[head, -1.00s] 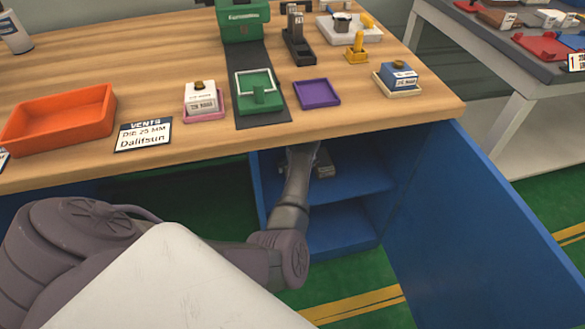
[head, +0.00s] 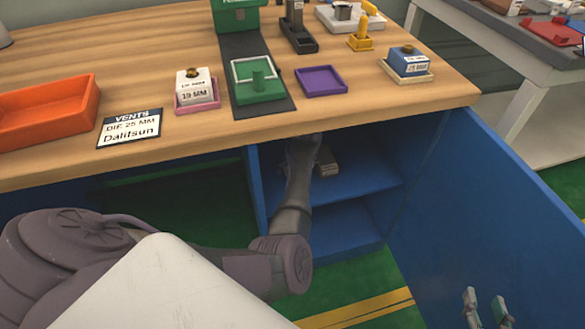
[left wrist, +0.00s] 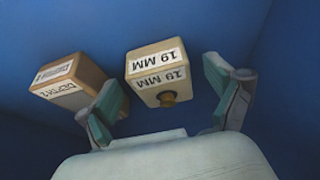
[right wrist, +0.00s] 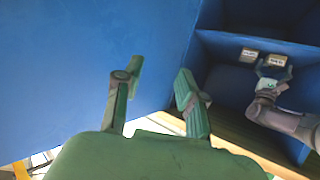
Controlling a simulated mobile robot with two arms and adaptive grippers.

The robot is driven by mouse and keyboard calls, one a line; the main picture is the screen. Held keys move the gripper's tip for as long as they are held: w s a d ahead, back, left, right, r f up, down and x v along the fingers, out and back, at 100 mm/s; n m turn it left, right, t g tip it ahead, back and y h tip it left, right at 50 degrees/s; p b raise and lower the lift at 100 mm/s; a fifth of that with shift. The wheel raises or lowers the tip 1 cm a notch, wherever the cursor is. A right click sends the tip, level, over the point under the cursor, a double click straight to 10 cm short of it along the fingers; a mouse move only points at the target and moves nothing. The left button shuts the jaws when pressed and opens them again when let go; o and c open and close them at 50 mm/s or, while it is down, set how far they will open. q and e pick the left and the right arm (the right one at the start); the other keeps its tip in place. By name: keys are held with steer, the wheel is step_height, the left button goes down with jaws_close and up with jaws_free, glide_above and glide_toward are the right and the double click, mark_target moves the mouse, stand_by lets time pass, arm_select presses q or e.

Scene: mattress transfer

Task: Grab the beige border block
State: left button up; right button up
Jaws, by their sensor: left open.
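The beige border block (left wrist: 152,62), a cream block with "19 MM" labels and a small brass knob, shows in the left wrist view against blue cabinet surfaces. My left gripper (left wrist: 163,84) is open just short of it, with the block ahead between the spread fingers. The right wrist view shows the block (right wrist: 277,60) just beyond the left gripper. In the head view my left arm reaches into the blue cabinet and hides the block. My right gripper (head: 486,307) is open and empty at the lower right, before the blue door; its fingers also show in the right wrist view (right wrist: 157,80).
A brown block (left wrist: 72,82) with a "DEPTH" label stands close beside the beige one on the cabinet shelf (head: 355,182). The wooden tabletop (head: 150,60) overhangs the cabinet. The open blue door (head: 450,215) stands to the right.

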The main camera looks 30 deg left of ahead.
arm_select(q)
steer(key=shift+w+a+f+b, duration=0.1)
steer(key=shift+a+f+b, duration=0.05)
steer(key=shift+f+b, duration=0.2)
steer(key=c, duration=1.3)
arm_select(e)
steer(key=r, duration=0.1)
steer(key=w+a+r+t, duration=0.1)
steer(key=r+t, duration=0.1)
steer(key=shift+w+a+r+y, duration=0.2)
steer(key=shift+w+r+y, duration=0.1)
steer(key=shift+w+y, duration=0.1)
